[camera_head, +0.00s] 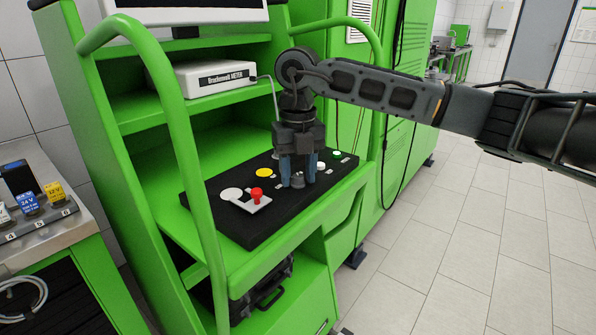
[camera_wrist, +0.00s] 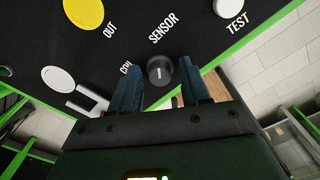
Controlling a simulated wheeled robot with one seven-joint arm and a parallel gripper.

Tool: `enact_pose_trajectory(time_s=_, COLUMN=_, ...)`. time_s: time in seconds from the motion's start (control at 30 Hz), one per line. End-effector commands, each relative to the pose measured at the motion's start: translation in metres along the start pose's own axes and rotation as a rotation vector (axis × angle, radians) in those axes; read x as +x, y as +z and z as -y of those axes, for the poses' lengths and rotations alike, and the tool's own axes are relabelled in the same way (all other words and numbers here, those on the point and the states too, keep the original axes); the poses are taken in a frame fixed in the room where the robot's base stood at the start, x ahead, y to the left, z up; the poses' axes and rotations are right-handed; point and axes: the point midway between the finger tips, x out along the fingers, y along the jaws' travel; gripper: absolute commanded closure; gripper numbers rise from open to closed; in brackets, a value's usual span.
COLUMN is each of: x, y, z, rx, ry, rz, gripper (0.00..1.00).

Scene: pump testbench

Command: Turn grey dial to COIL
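The grey dial (camera_head: 298,181) is a small dark knob on the black control panel (camera_head: 228,219). In the wrist view the dial (camera_wrist: 160,72) is round, with a short pale mark standing upright in the picture. The COIL label (camera_wrist: 126,68) lies to its left and is partly covered by a finger; the SENSOR label (camera_wrist: 163,28) lies above it. My gripper (camera_wrist: 162,66) is open, with one blue finger on each side of the dial. A narrow gap shows between the dial and each finger. In the head view my gripper (camera_head: 297,178) points down over the panel.
A red knob (camera_head: 257,194) on a white plate, a white disc (camera_head: 231,194) and a yellow button (camera_head: 265,171) lie left of my gripper. A white button (camera_head: 320,166) and a green button (camera_head: 336,152) lie right. Green rails (camera_head: 178,130) frame the bench. Floor is clear at right.

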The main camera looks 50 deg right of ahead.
Motion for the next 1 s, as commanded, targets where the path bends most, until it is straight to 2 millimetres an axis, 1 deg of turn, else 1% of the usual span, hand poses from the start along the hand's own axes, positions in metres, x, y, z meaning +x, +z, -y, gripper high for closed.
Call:
enact_pose_trajectory(time_s=0.03, x=-0.0001, y=0.0, z=0.0, rx=0.0, ry=0.0, rz=0.0, gripper=0.59)
enact_pose_trajectory(time_s=0.07, x=-0.0002, y=0.0, z=0.0, rx=0.0, ry=0.0, rz=0.0, gripper=0.62)
enact_pose_trajectory(time_s=0.43, x=-0.0003, y=0.0, z=0.0, rx=0.0, ry=0.0, rz=0.0, gripper=0.97)
enact_pose_trajectory(time_s=0.77, x=0.0013, y=0.0003, z=0.0003, rx=-0.046, ry=-0.001, rz=0.002, gripper=0.98)
enact_pose_trajectory(time_s=1.0, x=0.0035, y=0.0004, z=0.0005, rx=-0.192, ry=-0.003, rz=0.002, gripper=0.98)
